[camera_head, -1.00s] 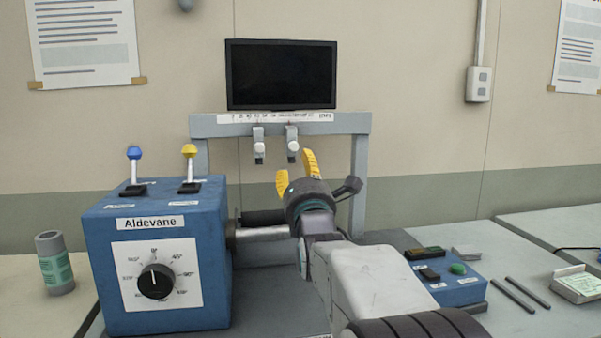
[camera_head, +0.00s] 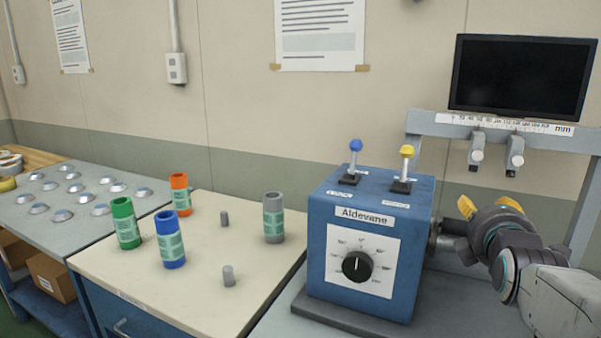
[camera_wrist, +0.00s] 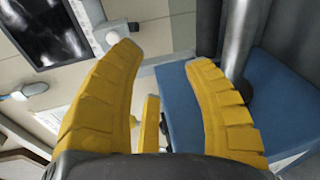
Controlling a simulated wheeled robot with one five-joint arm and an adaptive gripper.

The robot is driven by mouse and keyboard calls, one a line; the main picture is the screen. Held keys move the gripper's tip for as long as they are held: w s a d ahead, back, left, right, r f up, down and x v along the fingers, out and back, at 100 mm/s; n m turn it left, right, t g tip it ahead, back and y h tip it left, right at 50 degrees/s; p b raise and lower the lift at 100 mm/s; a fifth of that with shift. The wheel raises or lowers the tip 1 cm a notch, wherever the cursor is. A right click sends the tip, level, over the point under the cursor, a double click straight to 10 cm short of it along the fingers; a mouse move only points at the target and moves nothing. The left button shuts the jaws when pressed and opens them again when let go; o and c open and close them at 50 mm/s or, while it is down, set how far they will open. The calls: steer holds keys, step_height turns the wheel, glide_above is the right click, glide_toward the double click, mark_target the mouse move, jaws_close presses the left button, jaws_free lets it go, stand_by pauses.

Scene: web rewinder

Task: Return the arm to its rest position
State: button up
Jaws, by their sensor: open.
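My gripper (camera_head: 490,207) has yellow fingers and is at the right of the head view, beside the blue Aldevane box (camera_head: 328,250) and in front of the grey frame. In the wrist view my gripper (camera_wrist: 165,75) is open, with nothing between its fingers. The blue box (camera_wrist: 265,110) and a grey metal shaft (camera_wrist: 237,40) lie just right of the fingers in that view. My arm reaches in from the lower right of the head view.
The frame (camera_head: 425,122) carries two hanging sensors and a black monitor (camera_head: 522,76). Green (camera_head: 125,222), blue (camera_head: 170,240), orange (camera_head: 180,194) and grey (camera_head: 273,218) cylinders stand on the cream table (camera_head: 120,278). A roller-studded table (camera_head: 30,225) is farther left.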

steer(key=s+a+f+m+g+y+p, duration=0.1)
steer(key=s+a+m+g+p, duration=0.3)
steer(key=s, duration=0.4)
steer(key=s+a+f+m+g+y+p, duration=0.1)
steer(key=s+a+m+g+p, duration=0.3)
steer(key=s, duration=0.5)
steer(key=s+a+f+m+g+y+p, duration=0.1)
steer(key=s+a+m+g+y+p, duration=0.2)
steer(key=s+a+m+p, duration=0.4)
steer(key=shift+s+a+f+g+y+p, duration=0.15)
steer(key=shift+s+a+g+y+p, duration=0.25)
steer(key=shift+s+p, duration=0.6)
steer(key=shift+w, duration=0.25)
